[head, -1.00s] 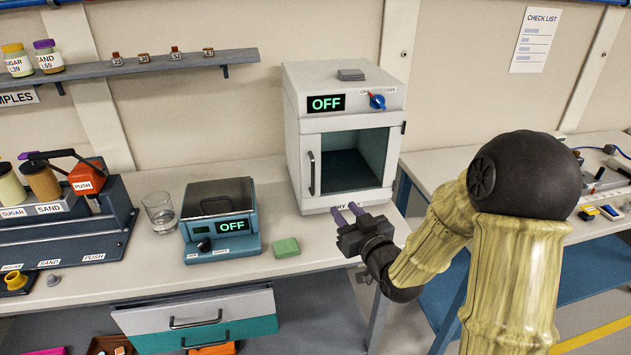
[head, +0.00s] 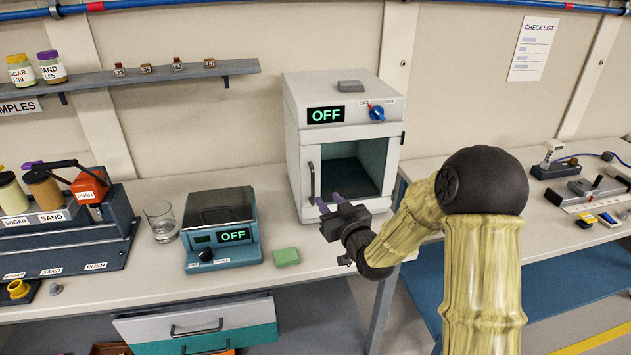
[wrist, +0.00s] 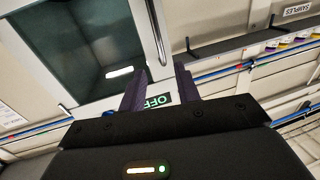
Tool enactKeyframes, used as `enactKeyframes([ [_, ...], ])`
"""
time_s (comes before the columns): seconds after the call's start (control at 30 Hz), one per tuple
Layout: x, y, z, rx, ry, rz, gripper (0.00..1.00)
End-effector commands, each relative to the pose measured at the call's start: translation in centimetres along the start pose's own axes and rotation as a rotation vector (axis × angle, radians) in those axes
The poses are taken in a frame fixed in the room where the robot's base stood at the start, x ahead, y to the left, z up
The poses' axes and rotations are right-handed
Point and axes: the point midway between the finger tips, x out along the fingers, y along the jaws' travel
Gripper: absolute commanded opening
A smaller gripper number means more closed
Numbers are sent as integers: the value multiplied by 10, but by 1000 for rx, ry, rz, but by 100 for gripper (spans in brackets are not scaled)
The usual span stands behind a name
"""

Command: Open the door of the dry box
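The dry box (head: 295,120) is a white cabinet on the bench. Its door, with a dark glass window (head: 352,175), looks shut. A vertical bar handle (head: 311,182) is on the door's left side, and the wrist view also shows the handle (wrist: 158,32). The box's display (head: 325,115) reads OFF, beside a blue and red knob (head: 376,112). My gripper (head: 330,201) is in front of the door's lower left part, close to the handle's lower end. Its two purple fingers are apart with nothing between them. In the wrist view my gripper (wrist: 158,85) points toward the door front.
A teal balance (head: 222,258) reading OFF, a green block (head: 286,257) and a glass beaker (head: 162,222) stand left of the box. A dispenser (head: 70,235) is further left. A partly open drawer (head: 195,320) juts out below the bench.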

Motion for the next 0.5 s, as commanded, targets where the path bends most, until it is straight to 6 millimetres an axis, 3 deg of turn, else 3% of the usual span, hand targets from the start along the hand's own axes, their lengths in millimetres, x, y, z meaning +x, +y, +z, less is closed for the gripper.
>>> enactKeyframes([
  [0.5, 79, -1, -1, 1, 1, -1, 33],
])
